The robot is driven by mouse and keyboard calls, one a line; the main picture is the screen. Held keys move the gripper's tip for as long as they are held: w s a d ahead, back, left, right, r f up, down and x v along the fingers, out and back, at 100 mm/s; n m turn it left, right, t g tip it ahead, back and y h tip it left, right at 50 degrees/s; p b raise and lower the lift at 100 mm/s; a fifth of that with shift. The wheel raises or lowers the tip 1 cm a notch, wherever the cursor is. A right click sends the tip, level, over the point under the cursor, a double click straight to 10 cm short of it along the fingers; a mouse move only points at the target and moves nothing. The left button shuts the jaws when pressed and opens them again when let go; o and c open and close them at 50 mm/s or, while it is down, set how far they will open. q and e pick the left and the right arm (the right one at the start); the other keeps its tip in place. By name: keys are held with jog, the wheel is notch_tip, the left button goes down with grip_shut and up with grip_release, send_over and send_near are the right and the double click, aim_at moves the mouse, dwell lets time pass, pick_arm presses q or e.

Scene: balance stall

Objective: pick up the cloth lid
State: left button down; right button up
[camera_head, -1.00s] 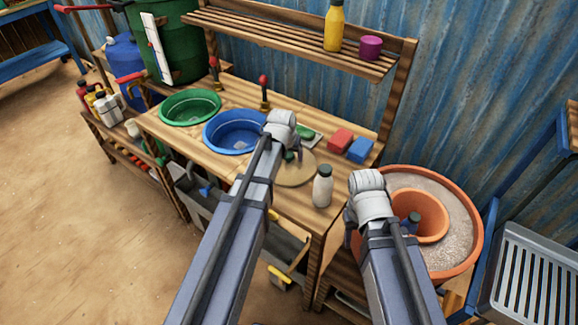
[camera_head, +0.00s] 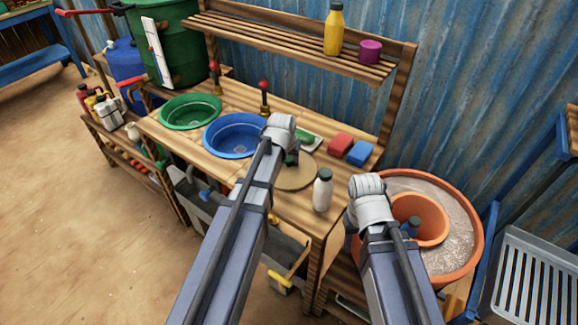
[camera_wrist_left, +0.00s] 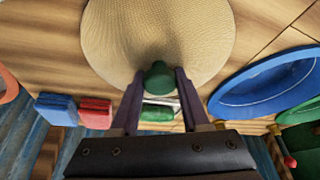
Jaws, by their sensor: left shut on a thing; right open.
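The cloth lid (camera_head: 297,177) is a round tan disc with a green knob, over the wooden counter right of the blue basin. It also shows in the left wrist view (camera_wrist_left: 150,30), with its green knob (camera_wrist_left: 159,76) between my fingers. My left gripper (camera_head: 289,158) is shut on that knob; it also shows in the left wrist view (camera_wrist_left: 157,92). I cannot tell whether the lid touches the counter. My right gripper (camera_head: 352,226) is open, low in front of the orange tub, and its fingers are mostly hidden by the arm.
A white bottle with a dark cap (camera_head: 322,190) stands just right of the lid. A blue basin (camera_head: 233,148) and a green basin (camera_head: 190,110) are to the left. Red (camera_head: 341,144) and blue (camera_head: 361,152) sponges lie behind. The orange tub (camera_head: 473,240) is at the right.

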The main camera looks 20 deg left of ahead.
aim_at(289, 158)
pick_arm(q)
jog(key=shift+r, duration=0.15)
notch_tip(289, 158, up, 10)
jog(key=p, duration=1)
jog(key=c, duration=0.9)
grip_release()
jog(key=c, duration=0.7)
jog(key=c, duration=1.6)
grip_release()
